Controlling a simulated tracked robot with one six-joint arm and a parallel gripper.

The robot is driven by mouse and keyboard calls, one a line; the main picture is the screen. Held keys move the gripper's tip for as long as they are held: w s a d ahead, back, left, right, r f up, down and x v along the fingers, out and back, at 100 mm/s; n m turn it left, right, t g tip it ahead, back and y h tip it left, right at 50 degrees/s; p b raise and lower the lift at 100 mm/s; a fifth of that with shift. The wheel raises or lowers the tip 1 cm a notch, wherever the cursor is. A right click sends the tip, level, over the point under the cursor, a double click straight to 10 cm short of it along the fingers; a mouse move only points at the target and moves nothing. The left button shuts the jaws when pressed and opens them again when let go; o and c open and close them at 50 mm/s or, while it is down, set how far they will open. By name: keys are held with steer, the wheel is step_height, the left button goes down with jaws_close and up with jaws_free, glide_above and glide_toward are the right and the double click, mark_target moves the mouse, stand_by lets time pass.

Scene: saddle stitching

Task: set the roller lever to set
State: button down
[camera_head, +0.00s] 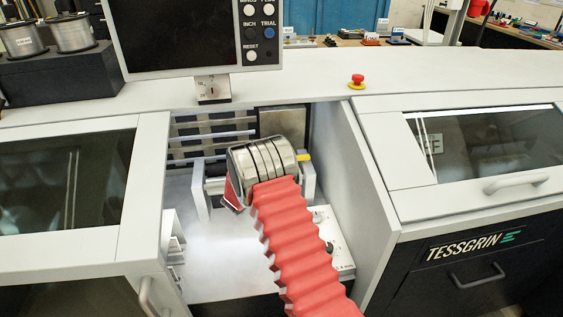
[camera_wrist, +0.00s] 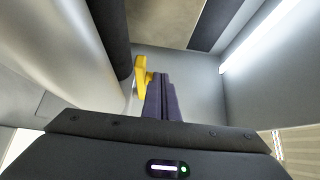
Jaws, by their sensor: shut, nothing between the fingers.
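The roller lever is yellow. In the head view its small tip (camera_head: 304,157) shows at the right end of the banded metal roller (camera_head: 256,161), inside the machine's open bay. In the wrist view the yellow lever (camera_wrist: 140,76) stands just beyond a dark band on the silver roller (camera_wrist: 68,42). My gripper (camera_wrist: 160,78) is shut and empty, with its dark purple fingers close to the right of the lever. I cannot tell whether they touch it. My gripper cannot be made out in the head view. No marking for the lever's position can be read.
The bay's pale right wall (camera_head: 350,165) is near the lever. A small panel with knobs (camera_head: 334,240) sits low on the right. A red emergency button (camera_head: 357,80) stands on top of the machine.

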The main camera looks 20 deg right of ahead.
steer(key=shift+w+r, duration=0.1)
steer(key=shift+w, duration=0.4)
steer(key=shift+d+r, duration=0.15)
steer(key=shift+s+a+f, duration=0.1)
steer(key=shift+a+f, duration=0.1)
steer(key=shift+a, duration=0.4)
steer(key=v, duration=1.3)
steer(key=shift+s+f, duration=0.2)
steer(key=shift+s, duration=0.1)
